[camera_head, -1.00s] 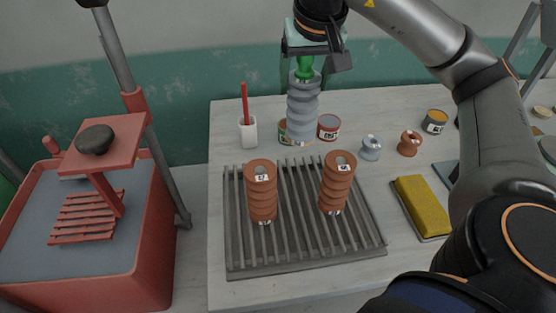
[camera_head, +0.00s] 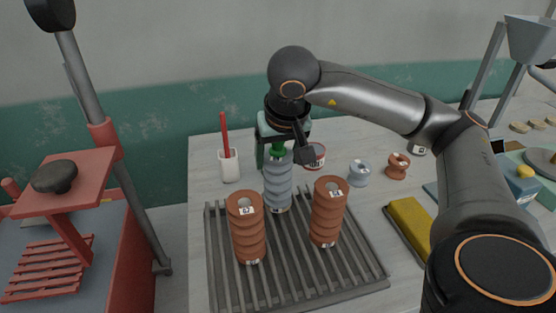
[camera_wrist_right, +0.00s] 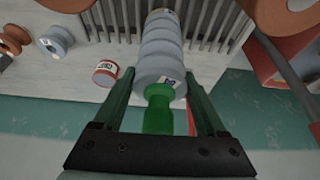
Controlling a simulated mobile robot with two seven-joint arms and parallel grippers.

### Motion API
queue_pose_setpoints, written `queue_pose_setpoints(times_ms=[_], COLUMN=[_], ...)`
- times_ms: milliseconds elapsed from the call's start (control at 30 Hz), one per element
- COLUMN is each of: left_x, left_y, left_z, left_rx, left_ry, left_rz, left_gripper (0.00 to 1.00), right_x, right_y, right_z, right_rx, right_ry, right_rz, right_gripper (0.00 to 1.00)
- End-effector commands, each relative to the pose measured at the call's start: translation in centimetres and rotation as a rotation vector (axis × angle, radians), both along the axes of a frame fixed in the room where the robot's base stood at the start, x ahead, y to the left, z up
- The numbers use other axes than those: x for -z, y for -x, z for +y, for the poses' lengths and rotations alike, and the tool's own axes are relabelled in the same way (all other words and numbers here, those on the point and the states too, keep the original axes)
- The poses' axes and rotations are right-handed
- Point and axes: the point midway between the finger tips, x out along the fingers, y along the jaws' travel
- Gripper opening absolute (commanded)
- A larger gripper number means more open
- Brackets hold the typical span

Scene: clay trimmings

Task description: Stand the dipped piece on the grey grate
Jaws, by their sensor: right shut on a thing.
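The dipped piece (camera_head: 278,182) is a ribbed, blue-grey cylinder with a green plug (camera_head: 279,149) at its top. My right gripper (camera_head: 280,146) is shut on the green plug and holds the piece upright from above. The piece also shows in the wrist view (camera_wrist_right: 162,48). Its lower end is over the back part of the grey grate (camera_head: 300,284); I cannot tell whether it touches the bars. Two ribbed brown pieces stand on the grate, one at left (camera_head: 247,230) and one at right (camera_head: 327,213). My left gripper is not in view.
A white cup (camera_head: 229,166) with a red stick stands behind the grate at left. A red-labelled can (camera_head: 316,155), a small grey spool (camera_head: 360,170) and a brown spool (camera_head: 397,166) are behind right. A yellow sponge (camera_head: 409,224) lies right. The grate's front is clear.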

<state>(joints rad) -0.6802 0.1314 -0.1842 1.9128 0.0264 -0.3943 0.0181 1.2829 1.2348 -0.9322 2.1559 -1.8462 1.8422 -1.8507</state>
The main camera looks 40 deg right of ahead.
Motion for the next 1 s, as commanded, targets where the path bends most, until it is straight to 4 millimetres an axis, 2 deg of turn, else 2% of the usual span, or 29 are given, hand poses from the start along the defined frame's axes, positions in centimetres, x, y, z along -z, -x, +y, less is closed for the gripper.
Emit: queue_pose_setpoints(times_ms=[467, 500, 700, 1000], left_x=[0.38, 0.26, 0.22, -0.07], left_y=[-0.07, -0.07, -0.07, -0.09], left_z=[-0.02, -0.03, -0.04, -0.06], left_rx=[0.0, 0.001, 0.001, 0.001], left_ry=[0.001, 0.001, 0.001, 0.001], left_rz=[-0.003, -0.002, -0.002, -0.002], left_gripper=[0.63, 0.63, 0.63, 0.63], right_x=[1.07, 1.06, 1.03, 0.74], right_y=[-0.06, 0.0, -0.01, 0.0], right_z=[-0.01, 0.0, 0.01, 0.01], right_rx=[0.0, 0.0, 0.0, 0.0], right_ry=[0.0, 0.0, 0.0, 0.0], right_rz=[-0.006, -0.001, -0.001, -0.001], right_gripper=[0.0, 0.77, 1.0, 1.0])
